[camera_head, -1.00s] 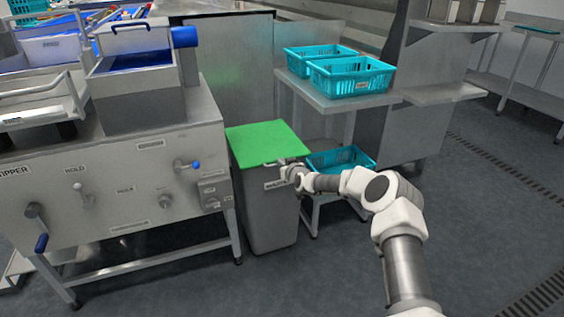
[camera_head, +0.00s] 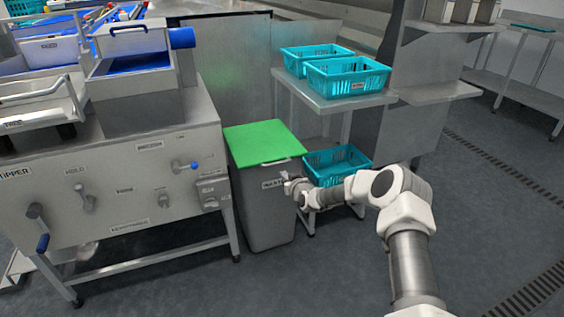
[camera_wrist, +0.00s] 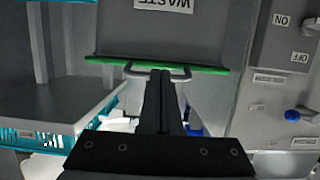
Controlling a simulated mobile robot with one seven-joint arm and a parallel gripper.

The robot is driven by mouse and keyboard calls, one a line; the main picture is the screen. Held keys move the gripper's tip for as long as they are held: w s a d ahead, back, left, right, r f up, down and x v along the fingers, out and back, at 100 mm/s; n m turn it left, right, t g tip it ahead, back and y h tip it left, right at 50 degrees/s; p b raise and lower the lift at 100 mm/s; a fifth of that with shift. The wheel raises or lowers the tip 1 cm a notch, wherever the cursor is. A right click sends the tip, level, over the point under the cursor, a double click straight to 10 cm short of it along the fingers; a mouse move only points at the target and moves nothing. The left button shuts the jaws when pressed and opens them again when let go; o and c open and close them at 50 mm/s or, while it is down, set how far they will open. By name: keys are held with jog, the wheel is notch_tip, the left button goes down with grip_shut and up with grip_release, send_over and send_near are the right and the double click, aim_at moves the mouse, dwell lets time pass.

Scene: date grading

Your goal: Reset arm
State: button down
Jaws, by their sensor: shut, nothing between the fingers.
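My gripper (camera_head: 290,184) is at the end of my outstretched arm, in front of the upper right of the grey waste bin (camera_head: 266,218), beside its label. In the wrist view my gripper (camera_wrist: 160,74) shows as two dark fingers pressed together, shut and empty. The bin's green lid (camera_head: 264,141) is down on the bin, with a pale handle at its front edge. The wrist view sees the scene upside down; there the green lid edge (camera_wrist: 210,67) and the handle (camera_wrist: 185,76) show around the fingertips. Whether the fingers touch the handle I cannot tell.
A steel machine (camera_head: 110,190) with knobs and levers stands left of the bin. On the right, a steel shelf (camera_head: 345,104) holds two teal crates, and a third teal crate (camera_head: 340,178) sits lower, close behind my arm. The floor (camera_head: 490,230) at right is clear.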

jog(key=s+d+r+g+h, duration=0.2)
jog(key=s+d+r, duration=0.2)
jog(key=s+r, duration=0.85)
jog(key=s+d+r+g+h, duration=0.2)
jog(key=s+d+r+g, duration=0.15)
jog(key=s+r, duration=0.85)
jog(key=s+d+r+m+g+h, duration=0.1)
jog(key=s+d+r+m, duration=0.2)
jog(key=s, duration=1.2)
jog(key=s+d+r+m+g, duration=0.1)
jog(key=s+d+r+g, duration=0.2)
jog(key=s, duration=1.3)
notch_tip(320, 180, up, 26)
jog(key=d+t+p, duration=0.1)
jog(key=p, duration=2.5)
jog(key=shift+w+d, duration=0.15)
jog(key=shift+w, duration=0.2)
jog(key=shift+r+t, duration=0.1)
jog(key=shift+t, duration=0.15)
